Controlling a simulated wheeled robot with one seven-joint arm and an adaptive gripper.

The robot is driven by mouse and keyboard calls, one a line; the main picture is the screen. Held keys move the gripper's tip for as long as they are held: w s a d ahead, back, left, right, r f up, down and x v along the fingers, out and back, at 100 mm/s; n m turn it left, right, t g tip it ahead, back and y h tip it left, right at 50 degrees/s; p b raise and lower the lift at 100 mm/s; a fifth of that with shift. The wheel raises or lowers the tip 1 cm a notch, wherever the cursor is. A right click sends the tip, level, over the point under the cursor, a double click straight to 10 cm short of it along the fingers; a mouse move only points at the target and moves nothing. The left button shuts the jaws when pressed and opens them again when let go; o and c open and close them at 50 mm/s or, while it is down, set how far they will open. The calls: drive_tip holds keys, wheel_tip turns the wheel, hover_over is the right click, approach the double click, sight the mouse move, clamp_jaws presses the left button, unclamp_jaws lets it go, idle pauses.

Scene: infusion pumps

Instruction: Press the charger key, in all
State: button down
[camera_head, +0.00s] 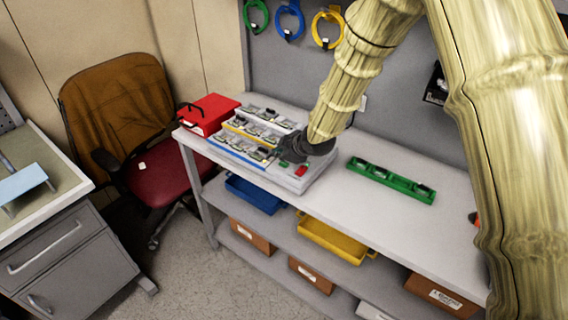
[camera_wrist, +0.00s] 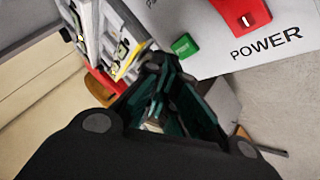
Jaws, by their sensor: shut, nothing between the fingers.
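The charger (camera_head: 316,174) is a pale grey unit on the bench, with rows of small devices in its white, yellow and blue racks (camera_head: 238,148). At its right end are a small green key (camera_head: 284,163) and a red switch (camera_head: 301,170). In the wrist view the green key (camera_wrist: 184,45) lies beside the red switch (camera_wrist: 243,12), marked POWER. My gripper (camera_head: 281,154) is shut and empty, low over the charger by the green key. In the wrist view my fingertips (camera_wrist: 167,67) are just below and left of the key. I cannot tell whether they touch it.
A red box (camera_head: 208,113) with a black handle stands left of the charger. A green tray (camera_head: 390,181) with several devices lies to the right on the bench. The bench between them is clear. Coloured loops (camera_head: 290,20) hang on the back panel. A chair (camera_head: 125,130) stands left.

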sight(281, 164)
drive_tip(key=shift+r, duration=0.15)
drive_tip(key=shift+r+p, duration=1.65)
drive_tip(key=shift+r, duration=0.75)
